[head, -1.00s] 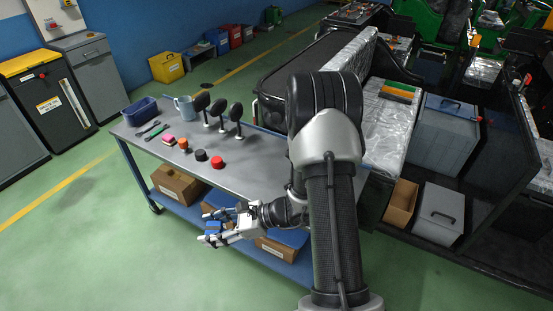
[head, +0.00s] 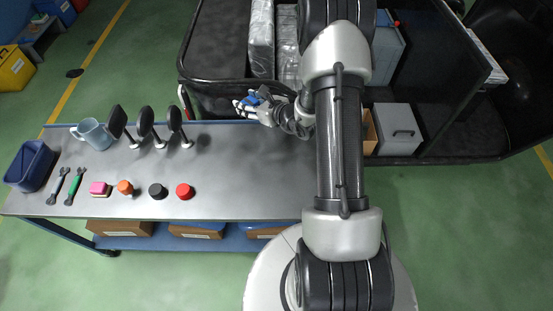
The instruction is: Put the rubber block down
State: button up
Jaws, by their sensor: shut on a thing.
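My gripper (head: 243,106) is in the upper middle of the head view, beyond the far edge of the table and close to the dark vehicle tub. It is shut on a small blue block (head: 252,98), which I take for the rubber block. The fingers hide part of the block. The gripper points left and is apart from the tabletop. I cannot tell its exact height.
The grey table (head: 245,165) is bare on its right half. On its left are a blue bin (head: 30,165), a mug (head: 93,133), black mirrors (head: 146,122), wrenches, a pink block (head: 99,188), an orange knob (head: 125,187), black (head: 157,191) and red (head: 184,191) pucks. The black tub (head: 215,45) stands behind.

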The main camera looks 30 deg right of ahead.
aim_at(255, 146)
notch_tip(255, 146, down, 20)
jog(key=b, duration=0.4)
jog(key=shift+d+r+b, duration=0.1)
jog(key=shift+r+b, duration=0.05)
jog(key=shift+b, duration=0.15)
jog(key=shift+f, duration=0.25)
jog(key=o, duration=1.1)
jog(key=shift+r, duration=0.15)
